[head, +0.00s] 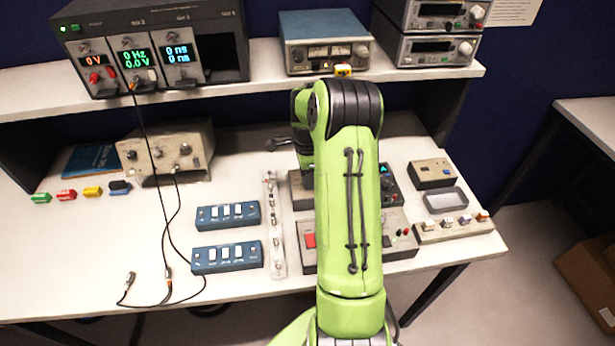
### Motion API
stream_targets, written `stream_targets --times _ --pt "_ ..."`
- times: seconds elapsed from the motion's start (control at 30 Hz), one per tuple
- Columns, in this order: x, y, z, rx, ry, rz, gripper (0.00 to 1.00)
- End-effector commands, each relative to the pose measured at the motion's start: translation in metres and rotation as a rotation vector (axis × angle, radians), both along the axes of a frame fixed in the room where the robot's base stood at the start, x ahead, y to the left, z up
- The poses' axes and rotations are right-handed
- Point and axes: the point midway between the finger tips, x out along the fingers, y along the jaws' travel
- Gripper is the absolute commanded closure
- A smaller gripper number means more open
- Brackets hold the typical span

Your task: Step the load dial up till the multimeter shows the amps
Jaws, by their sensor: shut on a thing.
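A dark multimeter (392,190) stands just right of my green arm on the bench. A small green mark that looks like an A glows on its screen; the rest is partly hidden by the arm. A beige unit (400,243) with a red switch (310,241) at its left end and red and black sockets at its right lies across the front. My arm covers its middle. No load dial can be made out. My wrist bends down behind the arm, and my gripper's fingers are hidden there.
Two blue switch boxes (228,215) (227,257) and a clear strip (275,225) lie left of the arm. A black cable (165,230) hangs from the shelf instrument. A beige box (432,173), a grey tray (446,200) and a connector block (454,228) stand right.

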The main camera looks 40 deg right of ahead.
Motion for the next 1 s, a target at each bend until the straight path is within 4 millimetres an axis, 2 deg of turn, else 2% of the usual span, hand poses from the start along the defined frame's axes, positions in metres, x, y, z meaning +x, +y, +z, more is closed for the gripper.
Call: stream_targets --times 0.63,0.67,0.8,1.0 --pt "0.0009 -0.0006 0.0012 -0.003 -0.003 -0.055 1.0" --pt "0.0009 -0.0006 0.0012 -0.003 -0.003 -0.055 0.66" --pt "0.0007 -0.0004 0.0009 -0.002 -0.002 -0.054 0.45" --pt "0.0003 -0.0002 0.0005 -0.001 -0.002 -0.053 0.44"
